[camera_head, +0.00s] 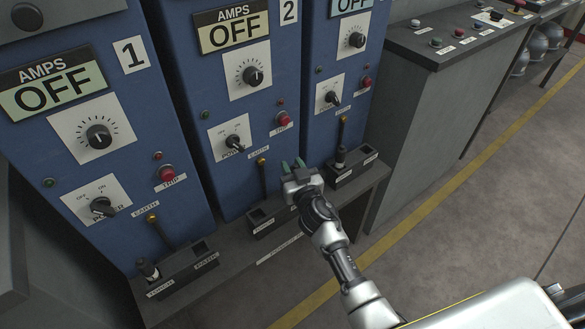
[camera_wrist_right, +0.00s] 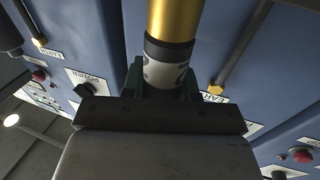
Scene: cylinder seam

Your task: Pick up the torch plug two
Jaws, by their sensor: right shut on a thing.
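My right gripper (camera_head: 292,166) is in front of the middle blue unit, above its small dark holder box (camera_head: 264,222). In the right wrist view its green fingers (camera_wrist_right: 163,82) are shut on a plug (camera_wrist_right: 168,62) with a gold end, a black ring and a pale marked band. I take this as torch plug two. The gold end points up in that picture and runs out of the top edge. In the head view the plug is hidden by the gripper. My left gripper is not in view.
Unit one's holder box (camera_head: 182,270) has a dark plug (camera_head: 149,269) standing in it, and unit three's box (camera_head: 352,166) has another (camera_head: 341,155). Dark earth cables hang from the unit fronts. A grey shelf edge (camera_head: 285,246) runs below. A grey console (camera_head: 430,100) stands right.

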